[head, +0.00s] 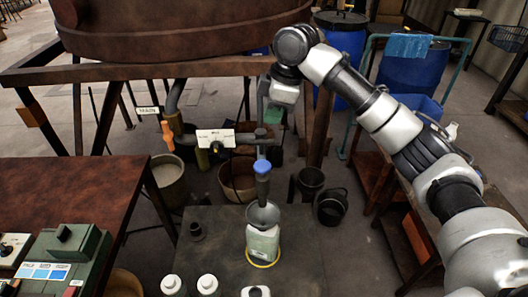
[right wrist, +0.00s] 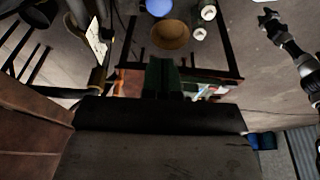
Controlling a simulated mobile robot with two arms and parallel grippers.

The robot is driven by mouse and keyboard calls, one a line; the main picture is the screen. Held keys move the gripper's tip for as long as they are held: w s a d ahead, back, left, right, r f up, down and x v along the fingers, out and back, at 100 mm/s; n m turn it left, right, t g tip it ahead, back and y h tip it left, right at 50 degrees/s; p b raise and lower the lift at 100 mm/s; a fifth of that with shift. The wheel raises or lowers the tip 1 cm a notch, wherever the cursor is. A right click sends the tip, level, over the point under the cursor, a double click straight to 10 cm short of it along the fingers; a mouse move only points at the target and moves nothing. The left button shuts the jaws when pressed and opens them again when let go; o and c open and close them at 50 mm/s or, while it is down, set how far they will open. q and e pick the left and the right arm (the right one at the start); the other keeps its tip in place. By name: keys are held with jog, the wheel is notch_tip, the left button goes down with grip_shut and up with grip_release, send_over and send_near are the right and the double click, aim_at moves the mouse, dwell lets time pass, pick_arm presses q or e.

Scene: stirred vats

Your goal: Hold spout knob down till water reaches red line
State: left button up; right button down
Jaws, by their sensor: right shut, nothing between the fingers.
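A pale, whitish container (head: 263,243) stands on the grey stand, within a yellow ring. A grey funnel (head: 263,214) sits on its mouth. Above it hangs a narrow spout with a blue part (head: 262,167); a dark round piece (head: 260,133) is above that. I cannot tell which piece is the knob. No red line or water level can be made out. My right gripper (head: 275,115) is above the blue part, slightly right, apart from it; its dark green fingers (right wrist: 165,78) are shut and empty. An arm at the right wrist view's right edge appears to be my left; its gripper (right wrist: 268,18) is too small to read.
A large brown vat (head: 180,30) and its frame fill the top left. White bottles (head: 208,285) stand at the stand's front. A green control box (head: 68,243) is on the left table. Black buckets (head: 332,207) are right of the stand.

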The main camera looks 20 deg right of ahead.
aim_at(261, 165)
jog(key=x, duration=0.4)
jog(key=p+x, duration=0.1)
jog(key=x, duration=0.3)
jog(key=d+x, duration=0.1)
jog(key=x, duration=0.3)
jog(key=shift+a+f, duration=0.1)
jog(key=shift+f, duration=0.9)
jog(key=shift+f+p, duration=0.1)
jog(key=shift+p, duration=0.2)
